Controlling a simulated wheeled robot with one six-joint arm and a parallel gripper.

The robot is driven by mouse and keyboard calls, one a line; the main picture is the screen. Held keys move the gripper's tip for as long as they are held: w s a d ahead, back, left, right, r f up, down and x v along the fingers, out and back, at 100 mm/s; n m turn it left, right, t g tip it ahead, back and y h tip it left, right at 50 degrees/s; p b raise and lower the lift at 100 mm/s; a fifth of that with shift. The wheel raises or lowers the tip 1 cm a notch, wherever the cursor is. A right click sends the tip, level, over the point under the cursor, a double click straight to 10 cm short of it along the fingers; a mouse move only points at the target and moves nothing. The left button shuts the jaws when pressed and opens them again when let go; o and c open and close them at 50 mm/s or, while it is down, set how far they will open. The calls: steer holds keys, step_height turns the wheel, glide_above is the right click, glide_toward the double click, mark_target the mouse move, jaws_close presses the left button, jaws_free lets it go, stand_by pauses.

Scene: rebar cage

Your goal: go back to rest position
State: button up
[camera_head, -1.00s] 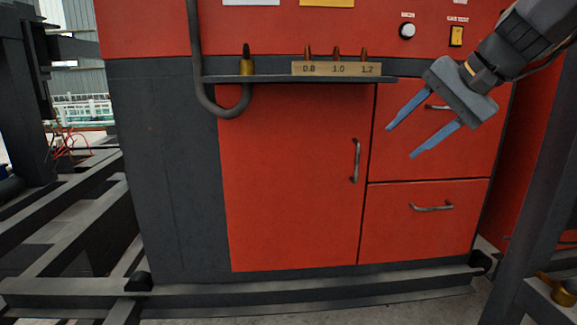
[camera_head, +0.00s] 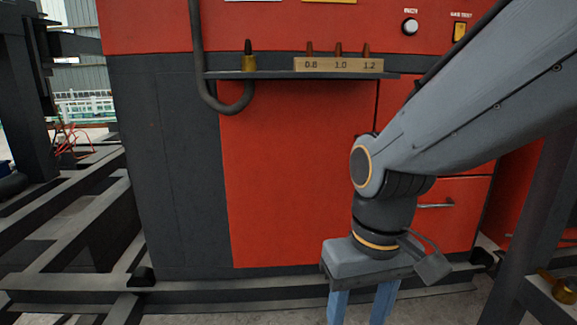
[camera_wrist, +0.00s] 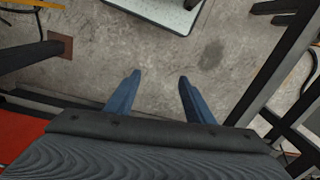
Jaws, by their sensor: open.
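My gripper (camera_head: 361,308) hangs pointing down in front of the red cabinet (camera_head: 290,180), at the lower right of the head view. Its two blue fingers are apart with nothing between them, and their tips run off the bottom edge. In the wrist view my gripper (camera_wrist: 158,82) is also open and empty above the grey concrete floor (camera_wrist: 150,50). My arm crosses the right side of the head view and hides part of the cabinet's door and drawers.
A shelf (camera_head: 290,76) on the cabinet holds a brass tip (camera_head: 249,60) and a wooden block (camera_head: 338,65) marked 0.8, 1.0 and 1.2. Dark steel beams (camera_head: 70,225) stand at the left. Another post (camera_head: 535,225) is at the right. The wrist view shows a pale panel (camera_wrist: 160,12).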

steer(key=d+r+m+p, duration=0.2)
steer(key=d+r+p, duration=0.7)
steer(key=p, duration=0.7)
steer(key=shift+m+h+p, duration=0.3)
steer(key=shift+m, duration=0.1)
steer(key=shift+w+r, duration=0.1)
steer(key=shift+c, duration=0.5)
